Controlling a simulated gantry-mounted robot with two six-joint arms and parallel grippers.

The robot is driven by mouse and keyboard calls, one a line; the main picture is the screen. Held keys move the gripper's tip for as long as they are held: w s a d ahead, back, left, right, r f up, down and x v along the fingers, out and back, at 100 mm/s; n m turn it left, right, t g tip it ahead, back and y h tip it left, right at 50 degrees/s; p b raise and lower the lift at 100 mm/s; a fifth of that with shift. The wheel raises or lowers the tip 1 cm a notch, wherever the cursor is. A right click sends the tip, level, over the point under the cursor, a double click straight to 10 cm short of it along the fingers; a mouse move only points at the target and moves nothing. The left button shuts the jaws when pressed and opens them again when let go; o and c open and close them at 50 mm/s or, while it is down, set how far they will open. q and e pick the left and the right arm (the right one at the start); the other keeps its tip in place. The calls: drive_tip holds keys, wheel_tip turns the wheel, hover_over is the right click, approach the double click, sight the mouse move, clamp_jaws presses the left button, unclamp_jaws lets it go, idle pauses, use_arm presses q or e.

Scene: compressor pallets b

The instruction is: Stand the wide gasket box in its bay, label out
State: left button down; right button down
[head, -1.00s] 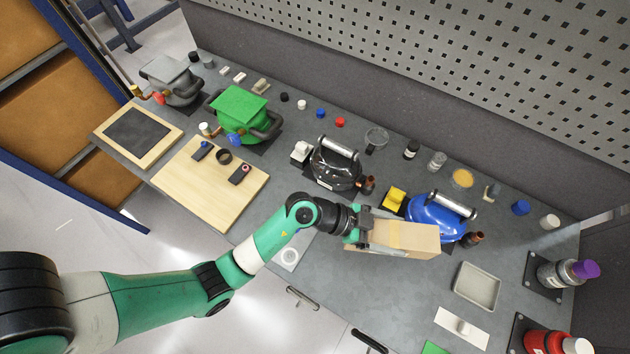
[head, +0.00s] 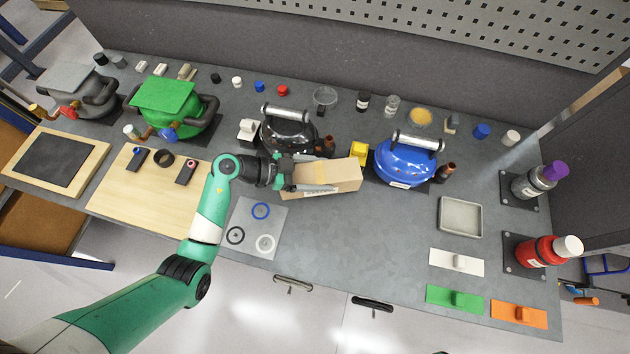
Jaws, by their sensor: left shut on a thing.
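A tan cardboard box (head: 340,181) with a lighter tape strip is in the middle of the bench in the head view. My left gripper (head: 310,174) is shut on it from its left end, with fingers along its sides. The box lies lengthwise, in front of the black compressor and left of the blue one. I cannot tell whether it touches the bench. My right gripper is not in view.
A black compressor (head: 288,128), a blue compressor (head: 405,160) and a yellow block (head: 358,152) stand close to the box. A card with rings (head: 250,228) lies in front. A grey tray (head: 460,217) sits right. The bench between card and tray is clear.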

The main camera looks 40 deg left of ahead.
use_arm(q)
drive_tip(key=shift+a+f, duration=0.2)
drive_tip(key=shift+a, duration=0.1)
drive_tip(key=shift+a+f, duration=0.1)
drive_tip(key=shift+f, duration=0.1)
drive_tip(key=f+b, duration=0.3)
drive_tip(key=shift+a+f, duration=0.3)
drive_tip(key=shift+f, duration=0.1)
drive_tip(key=shift+r, duration=0.15)
